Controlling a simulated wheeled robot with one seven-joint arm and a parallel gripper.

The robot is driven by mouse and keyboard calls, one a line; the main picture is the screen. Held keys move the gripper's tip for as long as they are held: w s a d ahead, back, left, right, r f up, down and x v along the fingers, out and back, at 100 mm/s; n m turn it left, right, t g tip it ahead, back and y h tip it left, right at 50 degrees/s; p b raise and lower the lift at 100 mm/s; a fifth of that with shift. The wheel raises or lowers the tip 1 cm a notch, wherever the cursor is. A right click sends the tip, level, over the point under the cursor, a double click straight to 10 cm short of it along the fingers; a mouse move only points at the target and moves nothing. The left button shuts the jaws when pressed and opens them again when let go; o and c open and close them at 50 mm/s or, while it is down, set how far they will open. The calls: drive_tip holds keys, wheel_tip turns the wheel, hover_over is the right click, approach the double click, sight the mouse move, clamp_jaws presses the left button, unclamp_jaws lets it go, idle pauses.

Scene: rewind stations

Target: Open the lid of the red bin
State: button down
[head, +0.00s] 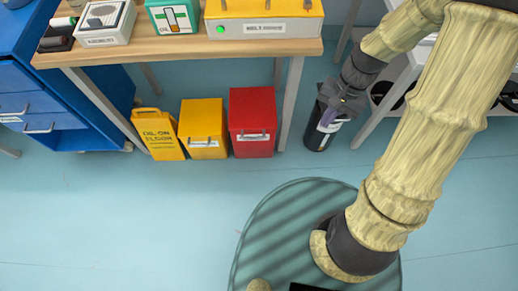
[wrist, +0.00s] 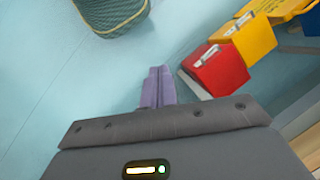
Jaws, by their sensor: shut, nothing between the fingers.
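The red bin (head: 252,108) stands on the floor under the front of the wooden bench, at the right end of a row. Its lid looks shut, and a pale handle (head: 253,136) shows on its front. The red bin also shows in the wrist view (wrist: 222,72), right of my fingers. My gripper (head: 327,117) is to the right of the red bin in the head view, apart from it. Its purple fingers are together and empty in the wrist view (wrist: 158,85).
A yellow bin (head: 203,125) stands just left of the red one, then a yellow floor sign (head: 158,132). A dark cylindrical container (head: 318,138) shows partly behind my gripper. The bench (head: 190,48) overhangs behind the bins. The blue floor in front is clear.

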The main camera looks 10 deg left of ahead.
drive_tip(key=w+a+f+m+g+y+b, duration=0.15)
drive_tip(key=a+f+y+b, duration=0.3)
drive_tip(key=f+b, duration=0.65)
drive_tip(key=w+a+f+m+g+y+b, duration=0.1)
drive_tip(key=a+f+m+g+y+b, duration=0.35)
drive_tip(key=f, duration=0.95)
drive_tip(key=w+a+f+m+g+y+b, duration=0.15)
drive_tip(key=a+f+b, duration=0.35)
drive_tip(key=f+b, duration=0.75)
drive_tip(key=w+f+m+t+y+b, duration=0.3)
drive_tip(key=f+m+t+y+b, duration=0.1)
drive_tip(key=f+y+b, duration=0.3)
drive_tip(key=w+f+m+t+y+b, duration=0.4)
drive_tip(key=f+b, duration=0.7)
drive_tip(key=f, duration=0.5)
drive_tip(key=m+t+y, duration=0.1)
drive_tip(key=m+y, duration=0.1)
drive_tip(key=y, duration=0.1)
drive_tip(key=shift+w+d, duration=0.15)
drive_tip(key=shift+r, duration=0.1)
drive_tip(key=d+r+p+x, duration=0.1)
drive_tip(key=p+x, duration=0.8)
drive_tip(key=x, duration=0.4)
drive_tip(key=shift+w+d+r, duration=0.25)
drive_tip(key=shift+w+r, duration=0.1)
